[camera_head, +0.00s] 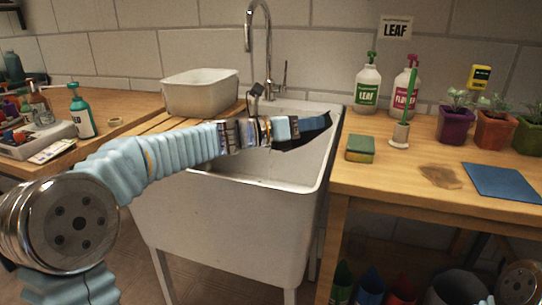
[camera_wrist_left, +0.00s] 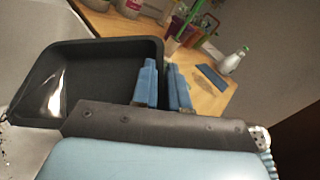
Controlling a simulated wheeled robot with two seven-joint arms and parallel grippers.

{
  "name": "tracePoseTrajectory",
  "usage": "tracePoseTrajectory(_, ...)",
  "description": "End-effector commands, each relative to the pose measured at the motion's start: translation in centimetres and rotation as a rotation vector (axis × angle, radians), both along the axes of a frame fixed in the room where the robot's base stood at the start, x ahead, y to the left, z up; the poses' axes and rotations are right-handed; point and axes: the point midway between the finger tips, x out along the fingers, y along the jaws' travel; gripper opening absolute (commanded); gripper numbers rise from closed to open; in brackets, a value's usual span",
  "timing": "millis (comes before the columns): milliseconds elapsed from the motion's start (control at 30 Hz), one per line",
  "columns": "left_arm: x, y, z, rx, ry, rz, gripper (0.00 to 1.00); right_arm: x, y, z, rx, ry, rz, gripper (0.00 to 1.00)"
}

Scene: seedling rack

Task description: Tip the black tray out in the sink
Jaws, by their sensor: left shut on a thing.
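The black tray (camera_head: 303,141) shows in the head view as a dark, tilted strip over the right part of the white sink (camera_head: 235,208), mostly hidden behind my gripper. In the left wrist view the black tray (camera_wrist_left: 105,44) is larger, with its open inside facing the camera and a bright, shiny patch on it. My left gripper (camera_head: 318,122) is shut on the tray's rim. In the wrist view its blue fingers (camera_wrist_left: 163,66) stand on either side of the tray's edge. My right gripper is not in view.
A tall tap (camera_head: 248,30) rises behind the sink. A white basin (camera_head: 200,92) stands at the back left.

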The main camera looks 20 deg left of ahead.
Motion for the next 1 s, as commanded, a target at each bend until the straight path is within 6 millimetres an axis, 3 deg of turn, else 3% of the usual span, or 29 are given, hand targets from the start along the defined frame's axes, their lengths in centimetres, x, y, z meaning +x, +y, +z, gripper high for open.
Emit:
tracePoseTrajectory(700, 0.4, 1.6, 0.1, -0.102, 0.03, 0.001, 0.0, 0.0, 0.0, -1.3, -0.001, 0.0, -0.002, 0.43)
tracePoseTrajectory(1000, 0.7, 2.5, 1.1, -0.177, 0.053, -0.001, 0.0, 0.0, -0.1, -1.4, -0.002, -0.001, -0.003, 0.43)
